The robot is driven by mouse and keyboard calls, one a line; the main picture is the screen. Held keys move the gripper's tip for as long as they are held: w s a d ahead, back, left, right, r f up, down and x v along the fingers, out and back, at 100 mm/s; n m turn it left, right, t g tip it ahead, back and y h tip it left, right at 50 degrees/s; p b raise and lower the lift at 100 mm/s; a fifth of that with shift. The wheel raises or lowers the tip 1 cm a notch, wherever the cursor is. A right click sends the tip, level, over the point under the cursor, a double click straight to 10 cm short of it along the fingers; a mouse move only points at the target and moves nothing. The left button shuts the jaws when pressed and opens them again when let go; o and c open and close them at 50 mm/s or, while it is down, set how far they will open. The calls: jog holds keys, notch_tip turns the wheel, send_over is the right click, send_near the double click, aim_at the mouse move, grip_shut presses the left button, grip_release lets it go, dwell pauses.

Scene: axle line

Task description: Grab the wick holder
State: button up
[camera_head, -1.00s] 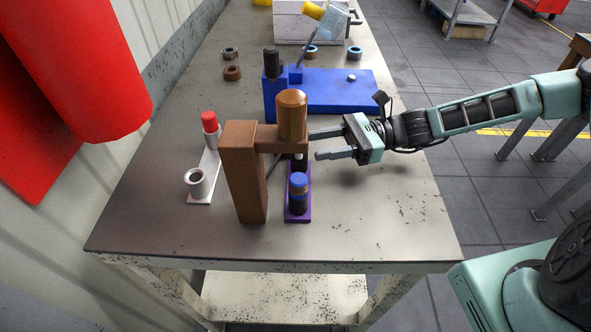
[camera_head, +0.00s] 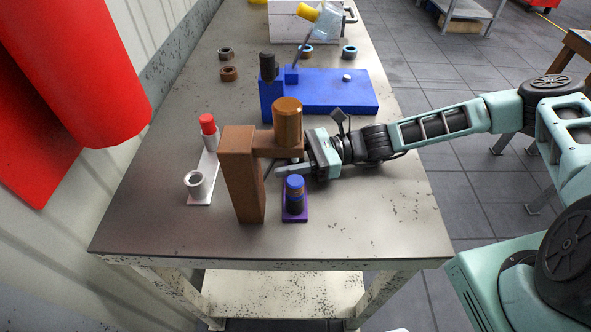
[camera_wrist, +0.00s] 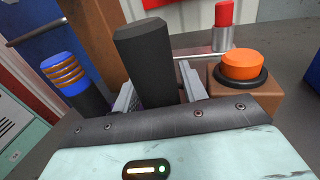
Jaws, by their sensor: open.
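No part is labelled as the wick holder, so I cannot tell which one it is. A dark upright post (camera_wrist: 145,60) stands between the two fingers of my gripper (camera_wrist: 155,90) in the wrist view. The fingers are open on either side of it, and I cannot tell whether they touch it. In the head view my gripper (camera_head: 290,163) is low beside the brown stand (camera_head: 242,175), whose arm and cylinder (camera_head: 288,122) hide its far finger and the post. The purple base (camera_head: 295,216) carries a blue, orange and black cylinder (camera_head: 295,194) in front of my gripper.
A white base (camera_head: 203,190) with a red-topped post (camera_head: 207,126) and a grey cup (camera_head: 196,184) lies left. A blue block (camera_head: 330,92) with a dark post (camera_head: 267,67) is behind. Rings (camera_head: 228,73) lie farther back. The table's right front is clear.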

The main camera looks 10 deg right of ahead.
jog(key=c, duration=0.9)
jog(key=shift+r, duration=0.15)
